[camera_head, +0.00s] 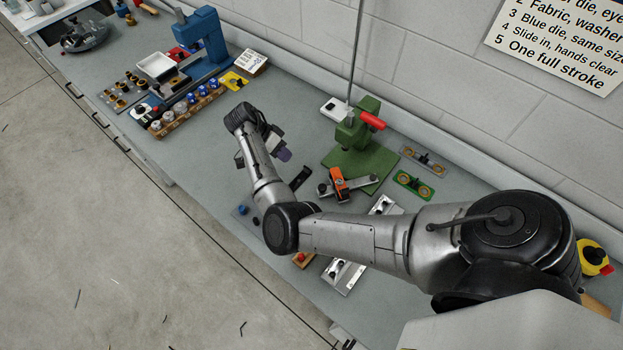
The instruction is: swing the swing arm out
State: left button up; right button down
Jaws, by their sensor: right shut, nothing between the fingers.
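A green press (362,160) with a red handle (371,120) stands on the bench against the wall. At its foot lies a silver bar (365,181) with an orange block (338,182) across it and a dark knob at its left end. This bar looks like the swing arm, though I cannot be sure. My right gripper (280,152) is shut and empty, above the bench to the left of the green press and apart from it. My wrist partly hides its fingers. My left gripper is not in view.
A blue press (205,38) and a wooden rack of small parts (187,110) stand to the left. Green (413,185) and grey (424,160) plates with rings lie right of the green press. A yellow-and-red button (594,257) is far right. Bare bench lies between the presses.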

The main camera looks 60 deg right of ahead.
jog(key=shift+m, duration=0.7)
jog(key=p+x, duration=0.1)
jog(key=x, duration=0.8)
jog(key=shift+s+f, duration=0.15)
jog(key=s, duration=0.1)
jog(key=s+p, duration=0.1)
jog(key=shift+s+a+f, duration=0.15)
jog(key=shift+s+a, duration=0.25)
jog(key=shift+s+a+f+p, duration=0.1)
jog(key=shift+s+a+p, duration=0.15)
jog(key=shift+s, duration=0.35)
jog(key=shift+d, duration=0.1)
